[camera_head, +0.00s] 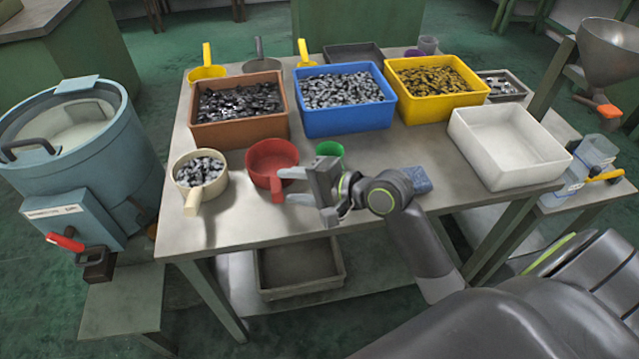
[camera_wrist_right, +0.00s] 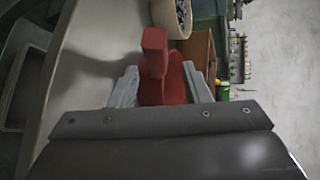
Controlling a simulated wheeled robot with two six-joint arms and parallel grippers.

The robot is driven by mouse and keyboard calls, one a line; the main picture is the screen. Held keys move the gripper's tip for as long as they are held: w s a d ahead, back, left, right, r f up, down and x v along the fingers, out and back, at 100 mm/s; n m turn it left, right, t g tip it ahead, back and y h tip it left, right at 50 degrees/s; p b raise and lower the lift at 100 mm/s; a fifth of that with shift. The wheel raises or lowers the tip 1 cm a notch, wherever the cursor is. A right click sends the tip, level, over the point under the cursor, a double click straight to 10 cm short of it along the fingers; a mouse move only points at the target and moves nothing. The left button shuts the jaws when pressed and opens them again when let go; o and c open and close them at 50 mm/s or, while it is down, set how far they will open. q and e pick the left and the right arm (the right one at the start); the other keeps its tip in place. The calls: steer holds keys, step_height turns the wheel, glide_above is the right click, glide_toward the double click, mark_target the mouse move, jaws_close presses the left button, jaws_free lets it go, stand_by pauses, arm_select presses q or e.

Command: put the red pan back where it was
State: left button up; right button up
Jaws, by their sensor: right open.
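The red pan (camera_head: 268,155) stands upright and looks empty near the table's front edge, in front of the brown bin. Its handle (camera_head: 278,190) points toward the front edge. My right gripper (camera_head: 289,185) is open, reaching in from the right, with its fingertips by the handle. In the right wrist view, the red pan (camera_wrist_right: 177,88) and its upright-looking handle (camera_wrist_right: 154,52) show between the two open fingers (camera_wrist_right: 160,88). I cannot tell whether a finger touches the handle. My left gripper is not in view.
A cream pan (camera_head: 190,196) with metal parts stands to the left, a green cup (camera_head: 330,149) to the right. Behind are brown (camera_head: 240,136), blue (camera_head: 345,123) and yellow (camera_head: 440,107) bins of parts. A white bin (camera_head: 510,165) is at right. The table's (camera_head: 235,220) front strip is bare.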

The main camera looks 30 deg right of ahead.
arm_select(q)
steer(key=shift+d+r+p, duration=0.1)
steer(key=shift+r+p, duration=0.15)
steer(key=shift+p, duration=0.2)
arm_select(e)
steer(key=v, duration=0.7)
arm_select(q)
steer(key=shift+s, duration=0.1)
